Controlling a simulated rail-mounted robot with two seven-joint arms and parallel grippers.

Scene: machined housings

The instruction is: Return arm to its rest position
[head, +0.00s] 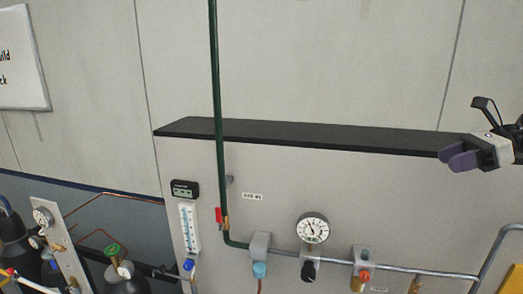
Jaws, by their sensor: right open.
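My right gripper (455,158) is at the right edge of the head view, with purple fingertips pointing left. It is open and nothing shows between its fingers. It appears in front of the right end of the black ledge (300,134); whether it touches the ledge cannot be told. Most of the right arm is outside the picture. My left gripper is not in view.
A grey panel carries a round gauge (312,228), a flow meter (189,228), valves and a horizontal pipe. A dark green pipe (215,90) rises past the ledge. Dark cylinders (127,280) stand at lower left. The wall above the ledge is bare.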

